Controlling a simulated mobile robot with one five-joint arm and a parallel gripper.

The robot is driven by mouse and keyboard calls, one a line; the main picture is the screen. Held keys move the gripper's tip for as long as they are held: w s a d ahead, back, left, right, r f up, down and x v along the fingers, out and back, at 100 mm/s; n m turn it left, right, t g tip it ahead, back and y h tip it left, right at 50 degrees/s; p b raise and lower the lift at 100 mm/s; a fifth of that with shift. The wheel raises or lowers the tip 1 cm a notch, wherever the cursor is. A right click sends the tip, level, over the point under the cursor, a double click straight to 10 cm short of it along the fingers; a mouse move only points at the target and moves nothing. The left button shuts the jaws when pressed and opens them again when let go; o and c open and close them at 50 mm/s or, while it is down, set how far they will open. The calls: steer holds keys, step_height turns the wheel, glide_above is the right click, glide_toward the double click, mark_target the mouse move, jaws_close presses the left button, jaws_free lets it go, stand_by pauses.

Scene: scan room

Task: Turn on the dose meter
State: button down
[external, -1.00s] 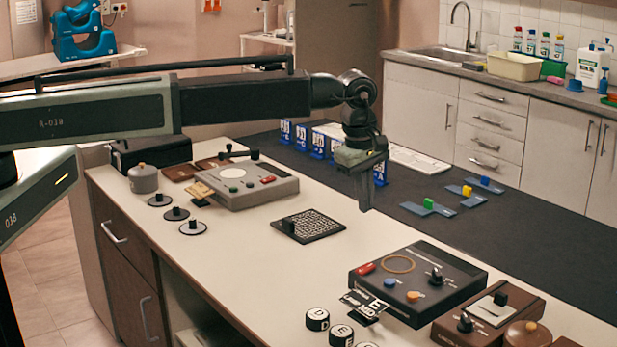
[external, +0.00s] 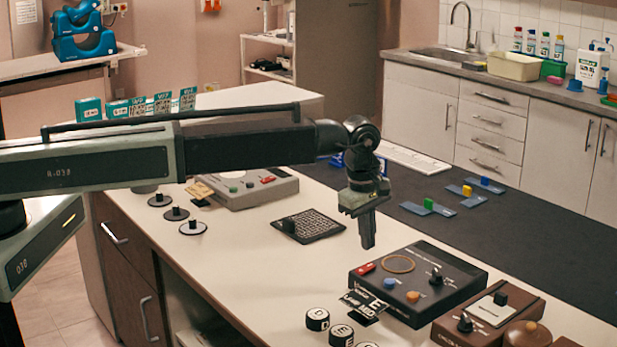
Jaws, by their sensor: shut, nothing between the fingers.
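I cannot read which device is the dose meter. A black box (external: 448,276) at the front right bears a red switch (external: 365,268), a tan ring, a blue button (external: 390,284), an orange button (external: 413,296) and a black knob (external: 436,274). A brown box (external: 478,328) with a knob stands to its right. My gripper (external: 368,244) is shut and empty, pointing down, and appears above the bench near the black box's back left corner. Contact is not visible.
A dark patterned plate (external: 308,226) with a black knob lies left of my gripper. Lettered round pieces (external: 317,319) and black-and-white tags (external: 366,303) lie at the front. Several black-knobbed discs (external: 192,228) lie at left. Bare bench lies between plate and black box.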

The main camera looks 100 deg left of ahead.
mark_target(370, 265)
steer(key=f+b, duration=0.2)
steer(key=f, duration=0.1)
steer(key=f+b, duration=0.1)
steer(key=shift+w+a+f, duration=0.25)
steer(key=shift+f, duration=0.1)
steer(key=shift+r, duration=0.1)
